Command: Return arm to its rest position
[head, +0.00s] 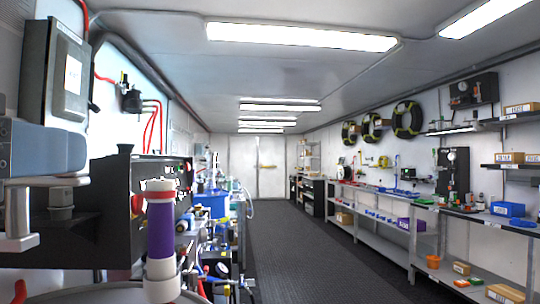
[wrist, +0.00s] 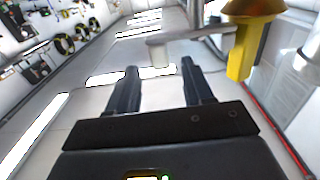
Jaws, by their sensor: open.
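My gripper (wrist: 160,68) shows in the wrist view as two dark fingers set apart, with nothing held between them. A light grey bar with a short round end (wrist: 158,52) lies beyond the fingertips and shows in the gap between them. I cannot tell how far off it is. A yellow part with an orange-gold cap (wrist: 240,55) is to the right of the fingers, apart from them. I cannot make out my gripper in the head view.
In the head view, a black panel (head: 110,215) and a grey wall box (head: 55,72) are at the left. A purple-and-white cylinder (head: 160,235) stands in front. The cluttered left bench holds a blue bin (head: 212,203). Shelves (head: 385,258) line the right wall. The dark floor aisle (head: 290,255) is clear.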

